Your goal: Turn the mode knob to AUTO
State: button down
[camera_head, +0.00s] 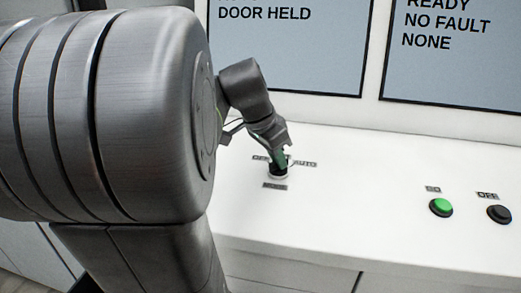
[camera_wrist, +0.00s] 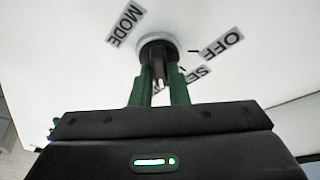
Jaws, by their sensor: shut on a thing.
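The mode knob (camera_head: 277,172) is a dark knob on a pale round base on the white panel top. In the wrist view the knob (camera_wrist: 157,52) stands between the two green fingers of my gripper (camera_wrist: 160,80). My gripper also shows in the head view (camera_head: 279,158), pointing down onto the knob, its fingers shut on it. A MODE label (camera_wrist: 124,24) and an OFF label (camera_wrist: 222,44) lie around the base. Another label, partly hidden by a finger, reads "SE". In the head view a label to the right of the knob (camera_head: 305,164) seems to read AUTO. The knob's pointing direction is not clear.
A green button (camera_head: 441,207) and a black button (camera_head: 499,214) sit on the panel to the right. Two screens stand behind, one reading DOOR HELD (camera_head: 290,40), the other READY, NO FAULT, NONE (camera_head: 450,50). The panel between knob and buttons is clear.

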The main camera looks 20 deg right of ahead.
jog(key=c, duration=1.4)
grip_release()
jog(key=v, duration=1.3)
jog(key=shift+r, duration=0.4)
jog(key=shift+a, duration=0.1)
jog(key=x, duration=1.4)
jog(key=shift+a, duration=0.1)
